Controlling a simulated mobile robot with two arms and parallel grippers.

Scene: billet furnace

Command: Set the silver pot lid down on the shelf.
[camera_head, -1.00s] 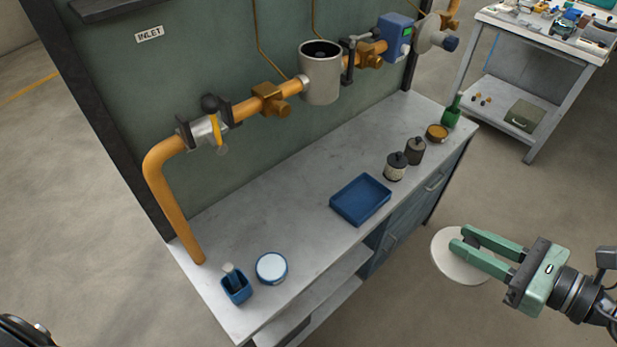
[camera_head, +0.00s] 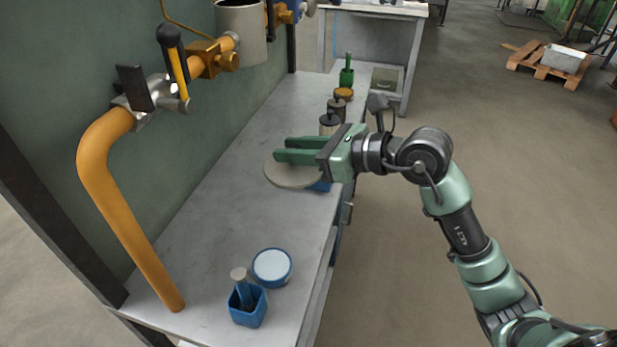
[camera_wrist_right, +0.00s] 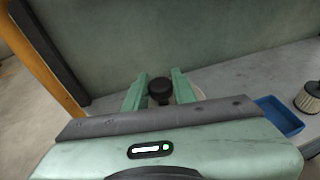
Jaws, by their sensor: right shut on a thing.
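The pot lid (camera_head: 287,180) is a pale round disc with a black knob (camera_wrist_right: 160,92). My right gripper (camera_head: 279,149) is shut on the knob, with its green fingers on either side of it in the wrist view (camera_wrist_right: 160,88). The lid is over the long grey shelf top (camera_head: 215,220), in front of the green back panel. It looks roughly level. I cannot tell whether a gap remains between lid and shelf. The lid partly hides a blue tray (camera_head: 322,186). My left gripper is not in view.
The blue tray (camera_wrist_right: 279,117) and a ribbed filter (camera_wrist_right: 310,97) are right of the lid in the wrist view. A blue-rimmed tin (camera_head: 271,267) and a blue cup (camera_head: 248,308) stand at the near end. An orange pipe (camera_head: 125,215) rises at left. The shelf between is clear.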

